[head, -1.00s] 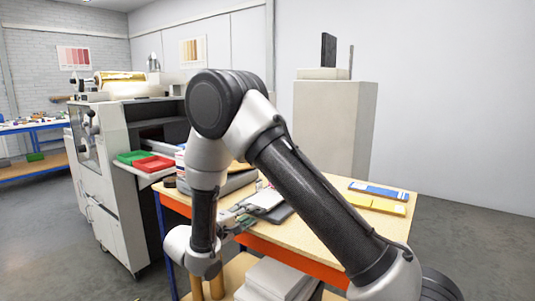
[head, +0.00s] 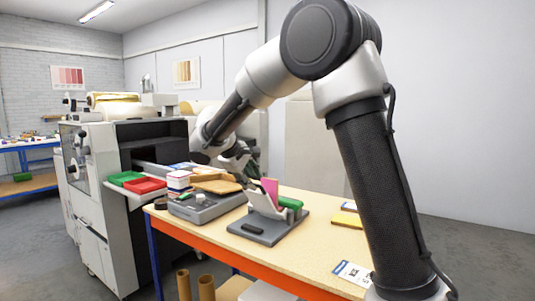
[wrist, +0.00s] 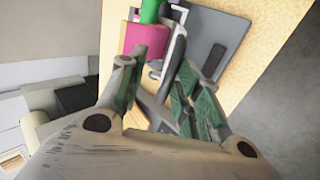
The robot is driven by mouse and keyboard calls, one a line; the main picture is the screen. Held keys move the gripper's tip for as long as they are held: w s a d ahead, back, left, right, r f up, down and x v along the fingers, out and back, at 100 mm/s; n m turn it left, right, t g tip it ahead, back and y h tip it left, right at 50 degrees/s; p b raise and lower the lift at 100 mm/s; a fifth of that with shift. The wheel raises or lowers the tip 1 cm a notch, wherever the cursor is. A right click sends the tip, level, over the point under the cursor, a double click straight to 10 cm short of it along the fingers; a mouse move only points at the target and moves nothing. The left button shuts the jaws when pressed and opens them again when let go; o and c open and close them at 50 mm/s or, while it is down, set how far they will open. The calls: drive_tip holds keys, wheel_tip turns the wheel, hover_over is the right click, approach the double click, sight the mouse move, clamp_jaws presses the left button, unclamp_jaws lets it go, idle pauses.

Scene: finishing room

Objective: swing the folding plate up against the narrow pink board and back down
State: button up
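The narrow pink board (head: 270,187) stands upright on a dark grey base (head: 268,236) on the table; it also shows in the wrist view (wrist: 145,42). The pale folding plate (head: 262,205) stands tilted up from the base, close to the pink board; whether they touch I cannot tell. A green block (head: 290,203) is beside the board. My gripper (head: 250,168) is above and behind the board in the head view. In the wrist view its green-padded fingers (wrist: 156,72) are apart with nothing clearly held, near the board and the plate's edge.
A grey case (head: 207,208) with a tan block (head: 218,187) on it stands left of the base. Red (head: 146,186) and green (head: 125,178) trays sit by the machine. A yellow pad (head: 346,219) and a card (head: 352,272) lie to the right. The table front is mostly clear.

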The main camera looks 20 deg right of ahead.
drive_tip(key=w+d+r+g+y, duration=0.3)
drive_tip(key=w+d+r+y, duration=0.2)
drive_tip(key=d, duration=0.3)
drive_tip(key=shift+w+r+g, duration=0.35)
drive_tip(key=shift+r+g, duration=0.05)
drive_tip(key=shift+r, duration=0.45)
